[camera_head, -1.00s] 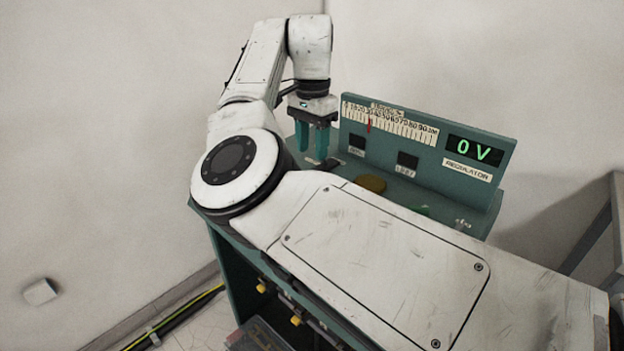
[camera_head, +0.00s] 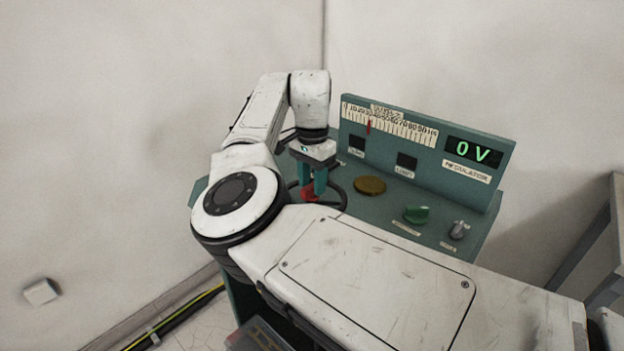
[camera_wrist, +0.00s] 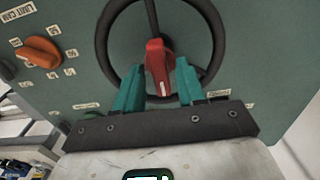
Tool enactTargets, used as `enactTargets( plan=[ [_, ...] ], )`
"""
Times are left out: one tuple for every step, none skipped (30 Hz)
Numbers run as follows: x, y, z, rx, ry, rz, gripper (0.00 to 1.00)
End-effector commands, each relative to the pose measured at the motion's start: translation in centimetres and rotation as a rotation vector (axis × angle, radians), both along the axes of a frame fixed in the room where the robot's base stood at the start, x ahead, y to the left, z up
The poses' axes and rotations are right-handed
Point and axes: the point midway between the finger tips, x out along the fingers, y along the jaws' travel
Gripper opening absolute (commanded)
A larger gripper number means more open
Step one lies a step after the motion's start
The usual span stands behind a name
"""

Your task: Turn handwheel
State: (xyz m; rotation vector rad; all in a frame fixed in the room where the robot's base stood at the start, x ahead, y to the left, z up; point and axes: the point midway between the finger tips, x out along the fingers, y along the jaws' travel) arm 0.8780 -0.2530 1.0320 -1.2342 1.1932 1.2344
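The black ring handwheel (camera_wrist: 216,40) stands on the green panel in the wrist view, with a red handle with a white mark (camera_wrist: 159,68) inside its ring. My gripper (camera_wrist: 158,70) has its two teal fingers apart, one on each side of the red handle, with small gaps showing. In the head view my gripper (camera_head: 313,178) points down at the red handle (camera_head: 307,195), and the handwheel (camera_head: 342,191) shows partly to its right. My arm hides the rest of the wheel. Contact cannot be told.
The console has a display (camera_head: 473,151) reading 0 V, a scale with a red pointer (camera_head: 368,126), a brass disc (camera_head: 370,185), a green knob (camera_head: 416,214) and a grey switch (camera_head: 459,230). An orange knob (camera_wrist: 39,53) lies left of the wheel in the wrist view.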

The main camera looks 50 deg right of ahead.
Motion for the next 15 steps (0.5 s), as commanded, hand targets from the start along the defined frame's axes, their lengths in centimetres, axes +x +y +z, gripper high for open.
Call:
enactTargets(
  plan=[
    [0.0, 0.0, 0.02, 0.0, 0.0, 0.0, 0.34],
    [0.0, 0.0, 0.02, 0.0, 0.0, 0.0, 0.31],
    [0.0, 0.0, 0.02, 0.0, 0.0, 0.0, 0.27],
    [0.0, 0.0, 0.02, 0.0, 0.0, 0.0, 0.25],
    [0.0, 0.0, 0.03, 0.0, 0.0, 0.0, 0.22],
    [0.0, 0.0, 0.03, 0.0, 0.0, 0.0, 0.18],
    [0.0, 0.0, 0.03, 0.0, 0.0, 0.0, 0.15],
    [0.0, 0.0, 0.03, 0.0, 0.0, 0.0, 0.12],
    [0.0, 0.0, 0.04, 0.0, 0.0, 0.0, 0.08],
    [0.0, -0.01, 0.04, 0.0, 0.0, 0.0, 0.05],
    [0.0, -0.01, 0.04, 0.0, 0.0, 0.0, 0.03],
    [-0.01, -0.01, 0.04, 0.0, 0.0, 0.0, 0.0],
    [-0.01, 0.0, 0.04, 0.0, 0.0, 0.0, 0.0],
    [-0.01, 0.0, 0.05, 0.0, 0.0, 0.0, 0.0],
    [-0.01, -0.01, 0.05, 0.0, 0.0, 0.0, 0.0]
  ],
)
